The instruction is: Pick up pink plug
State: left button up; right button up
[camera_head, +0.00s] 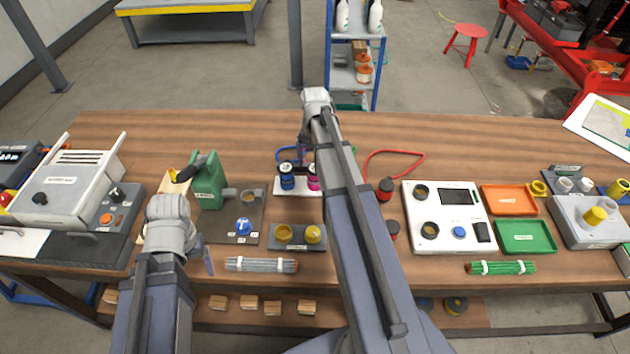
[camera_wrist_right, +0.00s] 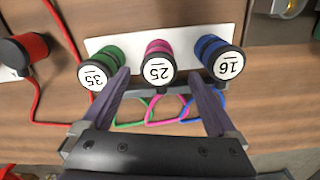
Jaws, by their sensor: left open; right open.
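The pink plug (camera_wrist_right: 160,65), its white end marked 25, stands in a row between a green plug (camera_wrist_right: 101,67) and a blue plug (camera_wrist_right: 217,60) in the right wrist view. My right gripper (camera_wrist_right: 158,80) is open, its two fingers spread to either side of the pink plug's end; I cannot tell whether they touch it. In the head view the pink plug (camera_head: 313,182) shows partly beside my right arm, which hides the green plug. My left gripper (camera_head: 205,258) is open and low at the left, partly hidden by its own wrist, away from the plugs.
Pink, green and blue cables loop below the plugs. A red plug (camera_wrist_right: 25,50) with a red cable is at the left of the wrist view.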

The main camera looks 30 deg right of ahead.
aim_at(312, 176)
notch_tip(312, 176, down, 5)
jog(key=b, duration=0.3)
jog(key=shift+s+r+b, duration=0.15)
jog(key=shift+r+b, duration=0.05)
jog(key=shift+b, duration=0.15)
jog(key=shift+r, duration=0.1)
grip_shut()
